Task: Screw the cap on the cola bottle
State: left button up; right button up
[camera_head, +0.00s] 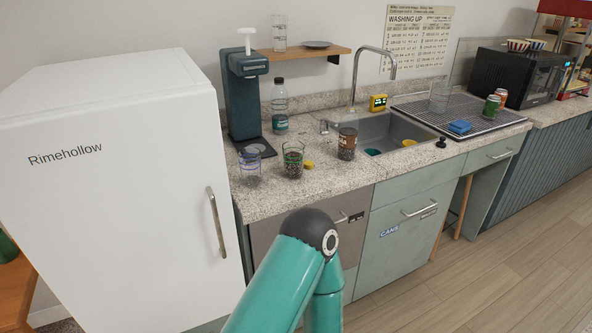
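No bottle in view can be told for sure as the cola bottle. One clear bottle (280,105) with a teal label and a dark top stands upright at the back of the counter, just right of the dark dispenser. A small yellow round piece (309,165) lies on the counter beside a glass; I cannot tell whether it is a cap. One of my teal arms rises from the bottom middle, its dark joint in front of the counter's front edge. Neither gripper is in view.
A glass with dark contents (293,160), an empty-looking glass (250,166) and a brown-banded glass (347,143) stand near the counter edge (300,203). The dispenser (247,97) stands behind. The sink (385,130) and drying rack (470,112) are right; a white fridge (120,190) is left.

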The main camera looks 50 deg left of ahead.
aim_at(349, 123)
jog(key=u, duration=0.8)
jog(key=i, duration=0.8)
jog(key=u, duration=0.15)
